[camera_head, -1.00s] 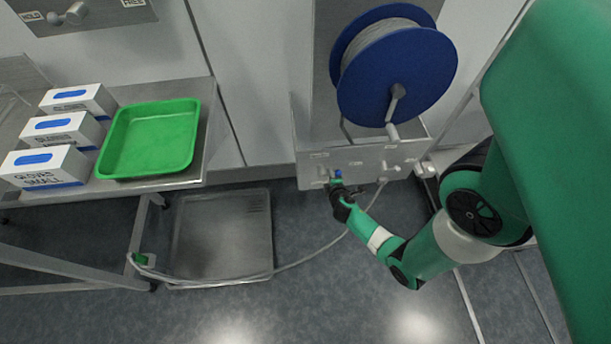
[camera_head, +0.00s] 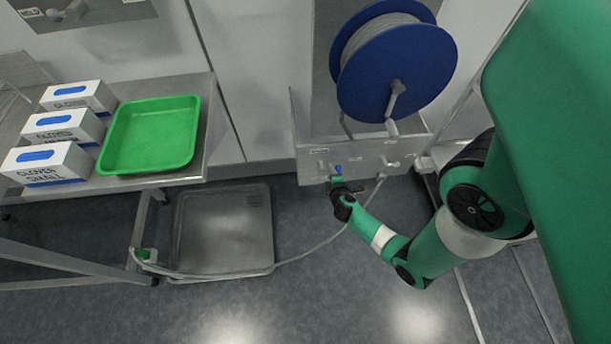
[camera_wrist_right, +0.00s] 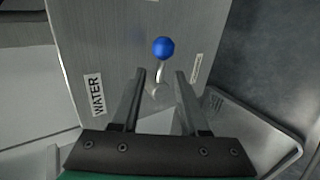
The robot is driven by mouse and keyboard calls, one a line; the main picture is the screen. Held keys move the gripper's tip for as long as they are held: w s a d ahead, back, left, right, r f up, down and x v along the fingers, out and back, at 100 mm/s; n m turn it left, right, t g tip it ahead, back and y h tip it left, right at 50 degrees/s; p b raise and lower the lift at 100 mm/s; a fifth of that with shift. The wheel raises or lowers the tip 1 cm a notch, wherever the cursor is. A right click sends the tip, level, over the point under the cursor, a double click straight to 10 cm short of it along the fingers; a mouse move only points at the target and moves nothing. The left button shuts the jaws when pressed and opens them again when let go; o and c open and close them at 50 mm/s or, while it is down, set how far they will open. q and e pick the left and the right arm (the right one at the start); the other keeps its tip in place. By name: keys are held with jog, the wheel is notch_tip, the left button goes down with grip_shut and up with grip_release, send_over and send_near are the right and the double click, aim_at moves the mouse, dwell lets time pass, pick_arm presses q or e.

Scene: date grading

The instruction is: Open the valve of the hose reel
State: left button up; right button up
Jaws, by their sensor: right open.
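The hose reel (camera_head: 388,70) has blue flanges and grey hose, mounted above a metal panel (camera_head: 360,158). The valve lever, with a blue ball knob (camera_head: 338,170), stands on the panel's left part. In the right wrist view the blue knob (camera_wrist_right: 163,47) sits on a curved pale stem (camera_wrist_right: 160,76) next to a "WATER" label (camera_wrist_right: 95,93). My right gripper (camera_head: 338,183) is just below the knob in the head view. In the wrist view its fingers (camera_wrist_right: 158,75) are open, with the stem seen between and beyond their tips; I cannot tell any contact. My left gripper is not in view.
A grey hose (camera_head: 300,258) runs along the floor to a green nozzle (camera_head: 144,254). A metal floor tray (camera_head: 185,235) lies left of the panel. A steel table (camera_head: 190,180) holds a green tray (camera_head: 105,165) and white glove boxes (camera_head: 85,160).

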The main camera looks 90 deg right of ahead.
jog(key=p+v, duration=0.2)
jog(key=v, duration=0.7)
jog(key=shift+a+r, duration=0.2)
jog(key=shift+a, duration=0.15)
